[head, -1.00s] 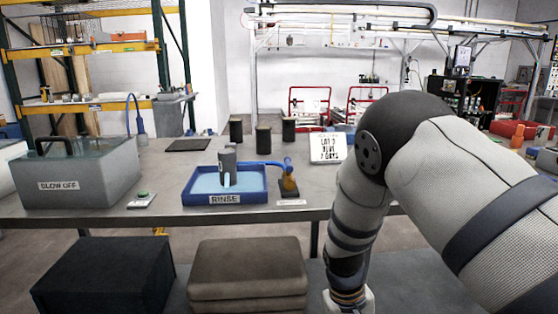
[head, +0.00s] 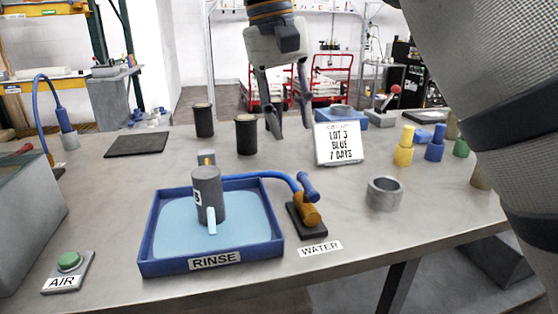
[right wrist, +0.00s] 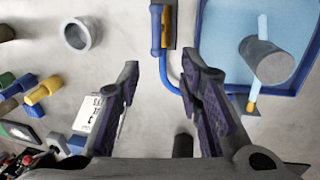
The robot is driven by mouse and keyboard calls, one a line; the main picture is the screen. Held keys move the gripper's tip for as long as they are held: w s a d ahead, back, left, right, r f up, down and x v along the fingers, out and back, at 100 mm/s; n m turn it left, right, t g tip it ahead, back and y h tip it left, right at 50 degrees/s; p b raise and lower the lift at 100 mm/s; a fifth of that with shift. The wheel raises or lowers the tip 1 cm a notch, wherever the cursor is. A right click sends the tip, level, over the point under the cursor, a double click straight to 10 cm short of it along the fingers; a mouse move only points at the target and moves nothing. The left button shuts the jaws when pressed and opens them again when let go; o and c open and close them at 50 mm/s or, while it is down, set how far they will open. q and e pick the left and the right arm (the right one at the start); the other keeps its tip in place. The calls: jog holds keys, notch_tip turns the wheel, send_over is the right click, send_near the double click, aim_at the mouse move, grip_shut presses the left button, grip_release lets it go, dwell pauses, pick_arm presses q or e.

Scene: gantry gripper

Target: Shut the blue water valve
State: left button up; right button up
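The water valve is an orange body (head: 309,214) with a blue handle (head: 308,186), on a black base behind the WATER label (head: 320,248). A blue hose (head: 262,178) runs from it to the blue RINSE tray (head: 150,234). A grey cylinder (head: 207,192) stands in the tray, with a light blue strip like running water at its front. My right gripper (head: 290,122) is open and empty, beyond and above the valve. In the right wrist view, the handle (right wrist: 156,26) lies ahead of the open fingertips (right wrist: 159,72), apart from them. My left gripper is not in view.
A white sign (head: 338,144) stands near the right gripper. A grey ring (head: 384,193) sits right of the valve. Dark cylinders (head: 246,134) stand behind the tray. Coloured pegs (head: 404,147) are at the right. The AIR button (head: 69,261) is front left.

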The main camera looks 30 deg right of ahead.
aim_at(307, 183)
jog(key=f, duration=0.3)
jog(key=s+d+f, duration=0.1)
jog(key=f, duration=0.3)
jog(key=s+d+f+p, duration=0.1)
jog(key=f, duration=0.3)
jog(key=shift+s+d+f, duration=0.1)
jog(key=shift+s+d, duration=0.05)
jog(key=shift+s, duration=0.1)
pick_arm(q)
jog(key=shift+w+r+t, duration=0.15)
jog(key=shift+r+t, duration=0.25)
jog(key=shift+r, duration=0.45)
pick_arm(e)
jog(key=shift+c, duration=0.3)
grip_shut()
